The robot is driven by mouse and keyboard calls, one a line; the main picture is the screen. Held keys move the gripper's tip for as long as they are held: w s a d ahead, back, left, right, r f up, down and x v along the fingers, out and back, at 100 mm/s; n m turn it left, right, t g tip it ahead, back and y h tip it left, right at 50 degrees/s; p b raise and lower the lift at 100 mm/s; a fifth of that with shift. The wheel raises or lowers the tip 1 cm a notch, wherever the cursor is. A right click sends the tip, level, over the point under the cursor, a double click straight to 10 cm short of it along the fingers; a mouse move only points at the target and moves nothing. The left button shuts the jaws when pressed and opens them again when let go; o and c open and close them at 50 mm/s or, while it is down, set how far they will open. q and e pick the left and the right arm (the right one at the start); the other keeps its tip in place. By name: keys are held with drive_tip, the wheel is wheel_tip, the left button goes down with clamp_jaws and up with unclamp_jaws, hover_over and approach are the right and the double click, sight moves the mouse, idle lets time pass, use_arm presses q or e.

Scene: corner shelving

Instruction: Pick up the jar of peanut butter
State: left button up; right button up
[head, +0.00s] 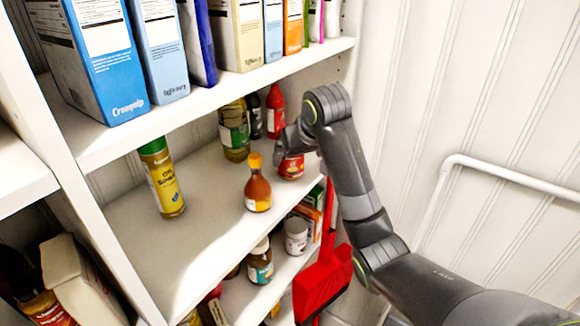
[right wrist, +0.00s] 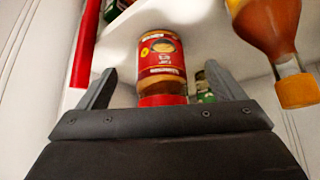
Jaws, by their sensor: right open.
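The jar of peanut butter (head: 291,168), with a red label, stands on the middle shelf at its right end, partly hidden by my right gripper (head: 292,143). In the right wrist view, which looks upside down, the jar (right wrist: 162,62) shows a red label and red lid between the two fingers of my right gripper (right wrist: 160,72). The fingers are spread, with a gap visible on each side of the jar. My left gripper is not in view.
An orange sauce bottle (head: 257,188) stands just left of the jar. Behind are an oil bottle (head: 234,132) and a red bottle (head: 275,112). A yellow spray can (head: 162,180) stands further left. A red dustpan (head: 322,285) hangs at the shelf's right side.

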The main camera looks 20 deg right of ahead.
drive_tip(key=shift+w+f+b, duration=0.15)
drive_tip(key=shift+w+b, duration=0.2)
drive_tip(key=shift+w+a+b, duration=0.1)
drive_tip(key=shift+w+b, duration=0.4)
drive_tip(key=shift+w, duration=0.25)
drive_tip(key=shift+w+b, duration=0.35)
drive_tip(key=shift+b, duration=0.1)
drive_tip(key=shift+w+b, duration=0.35)
drive_tip(key=shift+b, duration=0.1)
drive_tip(key=w+p, duration=0.1)
drive_tip(key=w, duration=0.2)
drive_tip(key=shift+a+r+p, duration=0.15)
drive_tip(key=shift+r+p, duration=0.15)
drive_tip(key=shift+p, duration=0.05)
drive_tip(key=shift+w+f+p, duration=0.2)
drive_tip(key=shift+w+p, duration=0.05)
drive_tip(key=shift+p, duration=0.1)
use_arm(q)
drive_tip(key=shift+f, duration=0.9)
use_arm(e)
drive_tip(key=shift+f, duration=0.35)
